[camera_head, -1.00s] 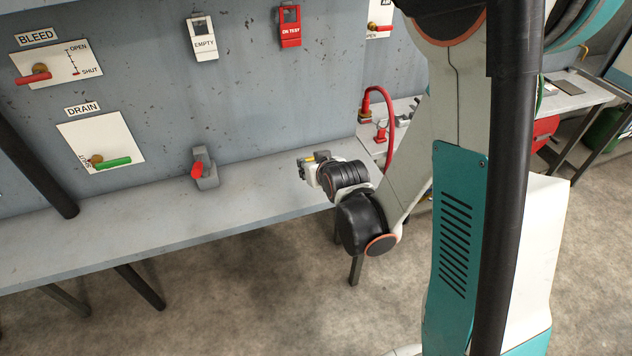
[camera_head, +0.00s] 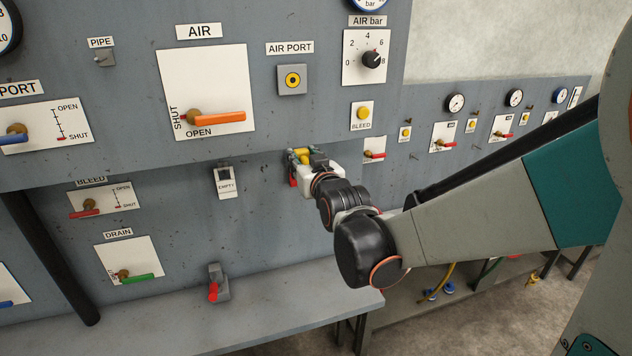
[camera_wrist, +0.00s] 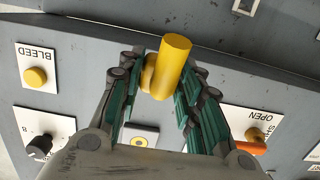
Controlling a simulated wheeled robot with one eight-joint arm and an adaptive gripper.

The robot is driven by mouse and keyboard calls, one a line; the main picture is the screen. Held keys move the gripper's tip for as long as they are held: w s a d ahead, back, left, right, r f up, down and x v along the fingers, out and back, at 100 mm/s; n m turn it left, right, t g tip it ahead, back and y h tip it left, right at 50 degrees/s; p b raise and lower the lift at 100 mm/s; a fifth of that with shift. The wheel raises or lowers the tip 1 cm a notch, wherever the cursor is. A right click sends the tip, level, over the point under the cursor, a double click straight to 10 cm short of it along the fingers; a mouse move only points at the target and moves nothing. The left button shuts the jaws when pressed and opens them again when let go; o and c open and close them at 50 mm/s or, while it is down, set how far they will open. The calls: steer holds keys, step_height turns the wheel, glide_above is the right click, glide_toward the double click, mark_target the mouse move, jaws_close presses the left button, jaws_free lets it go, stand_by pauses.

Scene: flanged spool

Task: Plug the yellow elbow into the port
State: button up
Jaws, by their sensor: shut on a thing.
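The yellow elbow (camera_wrist: 172,65) is held between the fingers of my gripper (camera_wrist: 157,85) in the wrist view, with its thick round arm pointing up in the picture. In the head view the elbow (camera_head: 304,154) shows as a small yellow patch in my gripper (camera_head: 303,158), which is shut on it. The air port (camera_head: 292,80), a grey square with a yellow ring and dark centre, is on the panel above my gripper. The port (camera_wrist: 139,136) also shows in the wrist view, beyond the fingers. The elbow is apart from it.
The orange AIR lever (camera_head: 219,117) is left of the port. The AIR bar knob (camera_head: 373,60) and the yellow BLEED button (camera_head: 362,113) are to its right. An EMPTY tag (camera_head: 226,182) hangs lower left of my gripper. A grey bench (camera_head: 270,313) lies below.

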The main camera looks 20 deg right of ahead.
steer(key=t+p, duration=0.1)
steer(key=p, duration=0.5)
glide_toward(293, 80)
steer(key=shift+s+f, duration=0.15)
steer(key=shift+s, duration=0.15)
steer(key=shift+w, duration=0.1)
steer(key=shift+w+b, duration=0.8)
steer(key=shift+w, duration=2)
steer(key=shift+w+b, duration=0.35)
steer(key=shift+w, duration=0.2)
steer(key=o, duration=1.1)
steer(key=shift+a, duration=0.1)
steer(key=shift+c, duration=0.2)
steer(key=shift+s, duration=0.1)
